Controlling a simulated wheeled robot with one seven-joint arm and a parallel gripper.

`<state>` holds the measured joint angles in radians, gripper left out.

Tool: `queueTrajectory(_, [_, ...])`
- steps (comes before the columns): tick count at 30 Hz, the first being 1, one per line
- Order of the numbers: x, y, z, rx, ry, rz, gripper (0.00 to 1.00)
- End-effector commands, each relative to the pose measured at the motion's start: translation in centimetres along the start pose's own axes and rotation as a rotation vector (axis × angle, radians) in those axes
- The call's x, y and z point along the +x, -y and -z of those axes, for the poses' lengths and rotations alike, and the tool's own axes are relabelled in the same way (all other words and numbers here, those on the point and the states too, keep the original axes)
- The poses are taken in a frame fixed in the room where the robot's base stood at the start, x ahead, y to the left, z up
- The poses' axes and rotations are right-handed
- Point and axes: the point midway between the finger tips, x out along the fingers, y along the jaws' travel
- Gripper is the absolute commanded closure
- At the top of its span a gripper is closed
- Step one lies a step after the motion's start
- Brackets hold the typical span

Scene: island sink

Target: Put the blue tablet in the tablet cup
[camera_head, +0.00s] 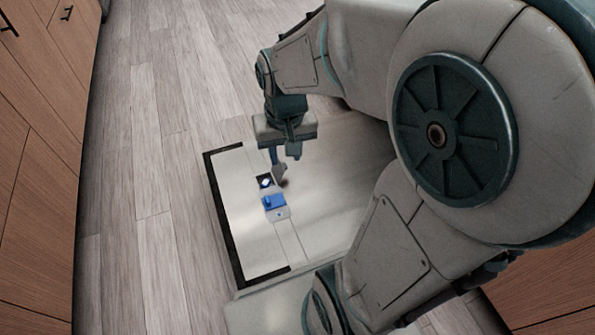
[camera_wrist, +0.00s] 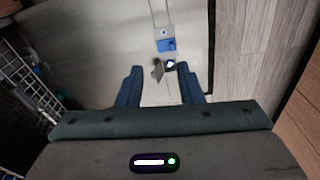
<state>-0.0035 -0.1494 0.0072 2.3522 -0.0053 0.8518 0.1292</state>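A dark square recess (camera_head: 265,182), which looks like the tablet cup, is set in the open metal door. A small white-and-blue piece sits in it; I cannot tell surely whether this is the blue tablet. The recess also shows in the wrist view (camera_wrist: 171,64). A grey flap (camera_wrist: 157,71) stands up beside it. A larger blue block (camera_head: 273,201) lies on the panel just beyond the recess, also seen in the wrist view (camera_wrist: 166,45). My gripper (camera_head: 283,155) is above the door, close to the flap. In the wrist view its fingers (camera_wrist: 161,85) are apart, with nothing held between them.
The open door (camera_head: 245,240) lies flat with a dark edge strip, and much of its surface is clear. Wire racks (camera_wrist: 20,85) stand at the left of the wrist view. Wooden cabinets (camera_head: 40,130) flank the free plank floor (camera_head: 155,130).

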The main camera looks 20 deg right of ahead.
Motion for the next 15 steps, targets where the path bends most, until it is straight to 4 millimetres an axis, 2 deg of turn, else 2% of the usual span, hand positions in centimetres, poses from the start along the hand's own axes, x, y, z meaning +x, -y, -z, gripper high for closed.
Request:
queueTrajectory(1, [-0.6, -0.1, -1.4, -0.023, -0.007, 0.002, 0.67])
queueTrajectory(3, [-0.9, -0.3, -3.1, -0.053, -0.011, 0.004, 0.67])
queueTrajectory(6, [-1.3, -0.5, -5.0, -0.087, -0.014, 0.006, 0.67])
queueTrajectory(10, [-1.4, -0.8, -6.2, -0.112, -0.016, 0.008, 0.67])
queueTrajectory(15, [-1.4, -0.8, -6.6, -0.120, -0.015, 0.009, 0.67])
